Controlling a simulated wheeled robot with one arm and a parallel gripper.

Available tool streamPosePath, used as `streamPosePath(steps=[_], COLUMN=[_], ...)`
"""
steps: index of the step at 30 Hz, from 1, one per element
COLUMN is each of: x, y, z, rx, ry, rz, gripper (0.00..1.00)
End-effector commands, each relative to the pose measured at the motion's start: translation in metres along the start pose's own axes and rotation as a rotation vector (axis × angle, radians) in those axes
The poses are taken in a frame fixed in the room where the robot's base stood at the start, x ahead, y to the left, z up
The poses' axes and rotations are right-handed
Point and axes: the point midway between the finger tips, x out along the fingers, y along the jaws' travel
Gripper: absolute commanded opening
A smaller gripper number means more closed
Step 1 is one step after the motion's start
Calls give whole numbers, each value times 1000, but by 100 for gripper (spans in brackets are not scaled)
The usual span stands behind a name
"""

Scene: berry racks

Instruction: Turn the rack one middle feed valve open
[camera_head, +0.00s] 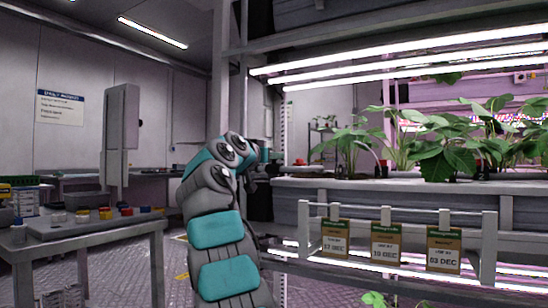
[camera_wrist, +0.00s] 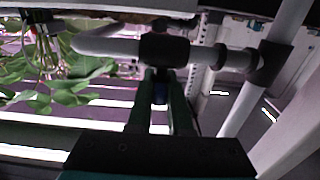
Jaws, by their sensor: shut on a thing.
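My gripper (camera_wrist: 161,82) is shut on a small dark blue piece (camera_wrist: 160,94), which looks like the feed valve's handle. The piece sits between the two dark fingers, just below a black fitting (camera_wrist: 165,50) on a grey pipe (camera_wrist: 95,42). The fingers hide most of the handle, so I cannot tell its exact angle. In the head view my gripper (camera_head: 264,168) is at the rack's left end, beside the upright post. My arm hides the valve there.
The rack's planted tray (camera_head: 400,185) is right of my arm, with date tags (camera_head: 386,243) on a rail below. A side table (camera_head: 85,235) with small coloured caps stands left. More pipe and a black joint (camera_wrist: 272,62) lie right of the fingers.

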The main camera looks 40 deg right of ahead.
Motion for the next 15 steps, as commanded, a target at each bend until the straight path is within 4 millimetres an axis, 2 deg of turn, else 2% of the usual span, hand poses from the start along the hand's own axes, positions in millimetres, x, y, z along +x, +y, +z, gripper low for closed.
streamPosePath(steps=[15], x=[-2], y=[1], z=[-1], rx=[1], ry=[2], rz=[-28], gripper=[0])
